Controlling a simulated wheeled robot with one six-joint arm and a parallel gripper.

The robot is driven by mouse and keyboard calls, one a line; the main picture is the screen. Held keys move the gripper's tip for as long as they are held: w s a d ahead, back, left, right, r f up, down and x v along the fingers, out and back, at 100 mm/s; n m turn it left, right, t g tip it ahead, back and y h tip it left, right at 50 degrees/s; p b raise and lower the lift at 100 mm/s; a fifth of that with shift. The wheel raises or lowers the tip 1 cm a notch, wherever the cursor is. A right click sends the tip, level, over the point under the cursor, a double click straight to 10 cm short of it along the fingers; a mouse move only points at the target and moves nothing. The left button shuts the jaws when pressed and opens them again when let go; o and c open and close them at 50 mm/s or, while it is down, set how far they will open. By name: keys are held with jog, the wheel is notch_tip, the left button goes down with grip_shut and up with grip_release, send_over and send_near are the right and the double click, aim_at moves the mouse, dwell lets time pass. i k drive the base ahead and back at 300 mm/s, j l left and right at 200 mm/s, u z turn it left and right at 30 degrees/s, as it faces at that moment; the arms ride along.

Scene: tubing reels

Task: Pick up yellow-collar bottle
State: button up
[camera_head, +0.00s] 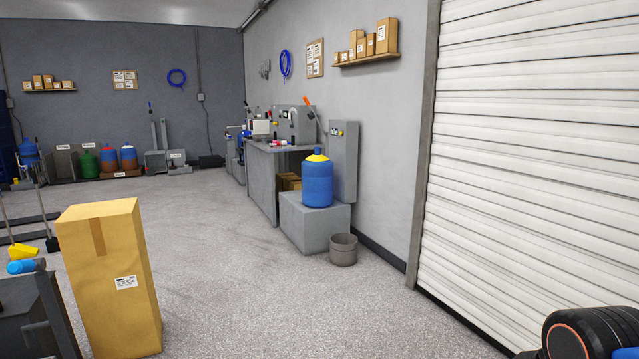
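The yellow-collar bottle (317,184) is a large blue bottle with a yellow band around its shoulder and a blue neck. It stands upright on a low grey block (313,237) against the right-hand wall, some way off across the floor. Nothing hides it from this view. My gripper is not in view, so its distance from the bottle cannot be told.
A tall cardboard box (125,310) stands at the near left, beside a dark grey cabinet (30,325). A grey bin (343,250) stands right of the block. A workbench (262,190) is behind it. The middle floor is clear. A roller shutter (530,150) is at right.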

aim_at(317, 170)
jog(key=i+u, duration=0.15)
jog(key=u, duration=0.3)
jog(key=i, duration=4.95)
